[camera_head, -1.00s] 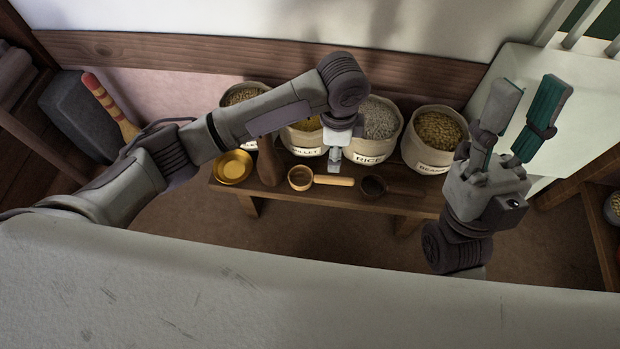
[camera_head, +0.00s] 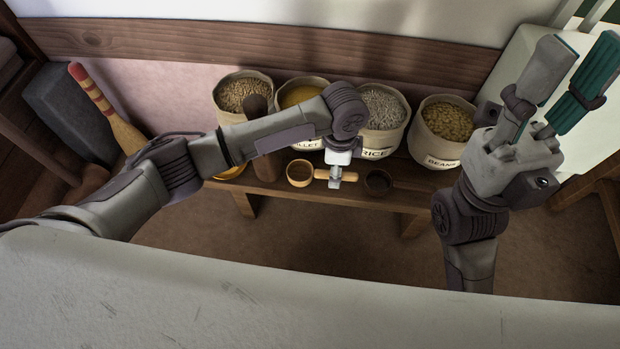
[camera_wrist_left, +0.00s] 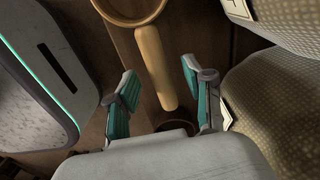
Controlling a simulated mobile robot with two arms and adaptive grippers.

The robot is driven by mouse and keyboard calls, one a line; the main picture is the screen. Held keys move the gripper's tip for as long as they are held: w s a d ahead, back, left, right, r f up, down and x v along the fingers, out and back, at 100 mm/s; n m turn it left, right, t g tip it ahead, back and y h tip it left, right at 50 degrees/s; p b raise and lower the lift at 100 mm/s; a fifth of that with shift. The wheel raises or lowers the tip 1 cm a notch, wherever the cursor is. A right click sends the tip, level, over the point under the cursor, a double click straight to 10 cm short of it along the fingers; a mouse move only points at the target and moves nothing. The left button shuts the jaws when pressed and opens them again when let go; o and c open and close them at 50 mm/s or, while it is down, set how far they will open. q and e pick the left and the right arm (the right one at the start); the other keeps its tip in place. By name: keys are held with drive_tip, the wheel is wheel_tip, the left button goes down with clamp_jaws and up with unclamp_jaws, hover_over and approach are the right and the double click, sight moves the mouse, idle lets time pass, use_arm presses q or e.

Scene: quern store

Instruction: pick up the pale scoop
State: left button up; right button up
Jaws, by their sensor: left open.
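The pale scoop (camera_head: 299,173) lies on the low wooden bench, its round bowl to the left and its handle to the right. In the left wrist view its pale handle (camera_wrist_left: 153,62) runs between the two fingers, and its bowl is partly cut off at the top. My left gripper (camera_head: 336,182) is over the handle with its fingers down and open, one on each side; contact is not clear. It also shows in the left wrist view (camera_wrist_left: 160,80). My right gripper (camera_head: 566,75) is raised at the right, open and empty, away from the scoop.
A dark scoop (camera_head: 380,182) lies just right of the pale handle on the bench (camera_head: 330,194). Sacks of grain stand behind, including the rice sack (camera_head: 385,143) and the beans sack (camera_head: 444,158). A brown pestle-like object and gold dish are partly behind my left arm.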

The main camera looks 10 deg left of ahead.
use_arm(q)
drive_tip(key=shift+f, duration=0.85)
drive_tip(key=shift+c, duration=0.2)
clamp_jaws()
drive_tip(key=shift+r, duration=0.15)
